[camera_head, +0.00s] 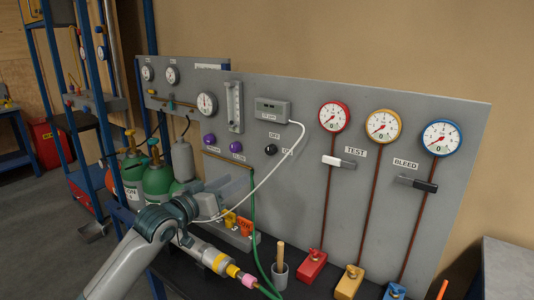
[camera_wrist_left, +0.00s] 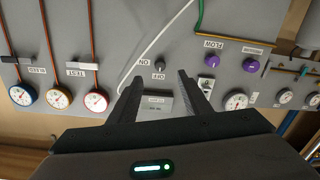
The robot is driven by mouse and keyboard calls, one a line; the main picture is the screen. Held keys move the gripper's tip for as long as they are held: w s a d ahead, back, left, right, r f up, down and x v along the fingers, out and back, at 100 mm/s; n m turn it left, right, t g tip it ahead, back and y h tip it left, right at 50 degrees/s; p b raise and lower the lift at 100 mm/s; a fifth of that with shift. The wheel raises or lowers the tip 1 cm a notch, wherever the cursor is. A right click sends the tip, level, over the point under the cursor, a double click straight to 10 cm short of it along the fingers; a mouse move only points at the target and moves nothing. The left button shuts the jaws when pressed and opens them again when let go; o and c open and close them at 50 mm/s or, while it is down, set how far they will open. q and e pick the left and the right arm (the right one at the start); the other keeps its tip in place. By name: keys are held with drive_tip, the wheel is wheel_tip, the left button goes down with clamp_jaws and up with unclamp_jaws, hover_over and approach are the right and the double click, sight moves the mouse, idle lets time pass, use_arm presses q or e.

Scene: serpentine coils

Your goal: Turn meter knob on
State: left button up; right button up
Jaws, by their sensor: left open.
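The meter knob is a small black knob (camera_head: 271,150) on the grey panel, between the OFF and ON labels and below the grey meter box (camera_head: 272,109). In the left wrist view, which is upside down, the knob (camera_wrist_left: 159,66) shows beyond the fingertips, roughly centred between them. The meter box (camera_wrist_left: 157,103) also shows between the fingers there. My left gripper (camera_wrist_left: 158,77) is open and empty, facing the panel. In the head view my left gripper (camera_head: 228,196) is low and left of the knob, apart from it. The right gripper is not in view.
Red, yellow and blue gauges (camera_head: 383,126) with pipes are on the panel's right. Two purple knobs (camera_head: 236,147) are left of the meter knob. A white cable (camera_head: 287,160) hangs beside it. Green cylinders (camera_head: 157,180) stand left; valve blocks (camera_head: 312,265) sit on the bench.

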use_arm(q)
drive_tip(key=shift+w+a+r, duration=0.1)
drive_tip(key=shift+w+r, duration=0.1)
drive_tip(key=shift+r, duration=0.35)
drive_tip(key=shift+w+r, duration=0.15)
drive_tip(key=shift+r, duration=0.4)
drive_tip(key=p, duration=0.4)
approach(268, 151)
drive_tip(key=x, duration=0.7)
drive_tip(key=shift+w, duration=0.1)
drive_tip(key=shift+w+d+p, duration=0.3)
drive_tip(key=shift+w+d, duration=0.35)
drive_tip(key=shift+w, duration=0.15)
